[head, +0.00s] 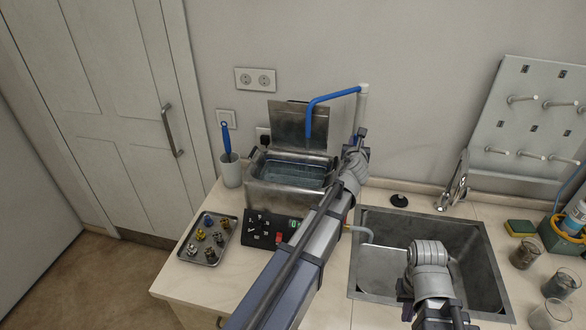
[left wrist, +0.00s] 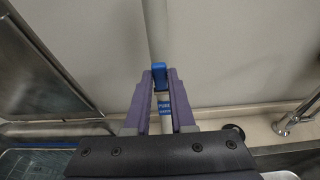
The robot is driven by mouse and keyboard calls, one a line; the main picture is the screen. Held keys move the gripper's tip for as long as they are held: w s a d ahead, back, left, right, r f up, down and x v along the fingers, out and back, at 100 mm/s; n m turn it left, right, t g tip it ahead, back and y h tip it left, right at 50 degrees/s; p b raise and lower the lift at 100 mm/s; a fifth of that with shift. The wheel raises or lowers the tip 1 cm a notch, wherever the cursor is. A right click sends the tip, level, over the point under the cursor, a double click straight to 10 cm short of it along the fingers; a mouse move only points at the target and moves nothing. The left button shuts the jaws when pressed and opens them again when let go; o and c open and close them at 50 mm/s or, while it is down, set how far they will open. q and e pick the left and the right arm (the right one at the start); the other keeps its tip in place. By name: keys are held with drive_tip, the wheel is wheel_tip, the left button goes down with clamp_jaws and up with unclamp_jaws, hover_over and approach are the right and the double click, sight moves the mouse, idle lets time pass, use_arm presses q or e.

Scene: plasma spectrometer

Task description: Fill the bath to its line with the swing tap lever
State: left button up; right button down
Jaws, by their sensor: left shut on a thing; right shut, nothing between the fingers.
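The steel bath (head: 287,195) stands on the counter with its lid (head: 300,122) raised. Bluish water (head: 290,173) shows inside; I cannot make out the fill line. A blue swing spout (head: 333,95) runs from a pale standpipe (head: 363,103), its end hanging over the bath. My left gripper (head: 358,138) is in front of the standpipe. In the left wrist view its fingers (left wrist: 160,75) are shut on the blue tap lever (left wrist: 159,78), above a blue "PURE WATER" label (left wrist: 165,108). My right gripper (head: 440,316) is shut and empty at the sink, its fingertips hard to see.
The sink (head: 480,258) with its chrome tap (head: 454,182) lies right of the bath. A tray of small parts (head: 207,242), a control panel (head: 265,228) and a cup with a blue-handled brush (head: 230,170) are around the bath. Beakers (head: 524,256) and a sponge (head: 520,228) stand at the right.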

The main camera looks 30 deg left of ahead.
use_arm(q)
drive_tip(key=shift+w+a, duration=0.15)
drive_tip(key=shift+w, duration=0.4)
drive_tip(key=shift+w+a+r, duration=0.1)
drive_tip(key=shift+w, duration=0.25)
drive_tip(key=o, duration=1)
drive_tip(key=shift+s, duration=0.1)
drive_tip(key=p+v, duration=0.2)
drive_tip(key=v, duration=0.7)
idle(0.6)
